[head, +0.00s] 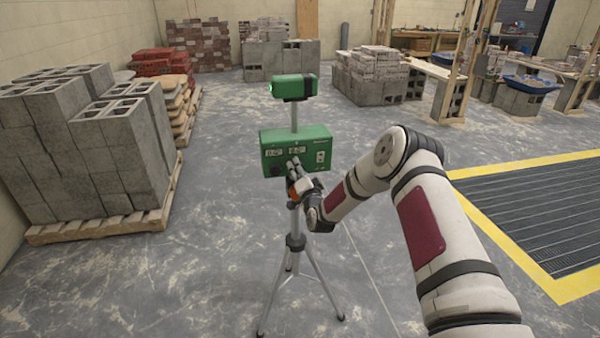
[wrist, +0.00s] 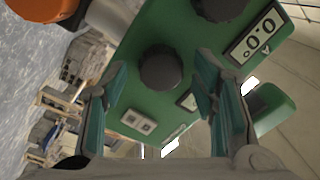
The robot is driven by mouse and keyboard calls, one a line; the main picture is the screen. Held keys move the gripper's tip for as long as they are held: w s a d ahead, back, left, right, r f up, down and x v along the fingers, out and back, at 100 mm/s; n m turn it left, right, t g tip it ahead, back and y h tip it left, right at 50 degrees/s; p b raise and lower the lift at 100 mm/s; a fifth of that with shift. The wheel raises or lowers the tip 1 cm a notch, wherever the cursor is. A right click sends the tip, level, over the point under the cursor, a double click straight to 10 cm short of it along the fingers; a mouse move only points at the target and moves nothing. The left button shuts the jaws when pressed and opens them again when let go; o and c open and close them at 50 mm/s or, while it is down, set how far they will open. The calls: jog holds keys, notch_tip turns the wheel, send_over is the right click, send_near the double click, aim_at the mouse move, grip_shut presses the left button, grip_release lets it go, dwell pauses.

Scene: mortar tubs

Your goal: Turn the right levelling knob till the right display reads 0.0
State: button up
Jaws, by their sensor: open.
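A green box (head: 312,140) on a tripod faces me with two small displays. In the wrist view, the right knob (wrist: 160,67), dark and round, lies between the fingers of my gripper (wrist: 160,80). The fingers are open, one on each side of it; I cannot tell whether they touch it. The right display (wrist: 187,102) is mostly hidden behind a finger and cannot be read. The left display (wrist: 258,35) reads 0.0, near the left knob (wrist: 218,6). In the head view, my gripper (head: 296,170) is at the box front and covers the right knob.
A green instrument (head: 293,86) stands on a post above the box. The tripod legs (head: 297,262) spread over the floor below. Grey blocks on a pallet (head: 105,225) stand at left; a yellow-edged grate (head: 540,225) lies at right. The floor around the tripod is clear.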

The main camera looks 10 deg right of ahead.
jog(key=s, duration=1.2)
jog(key=shift+d+f, duration=0.15)
jog(key=shift+f, duration=0.15)
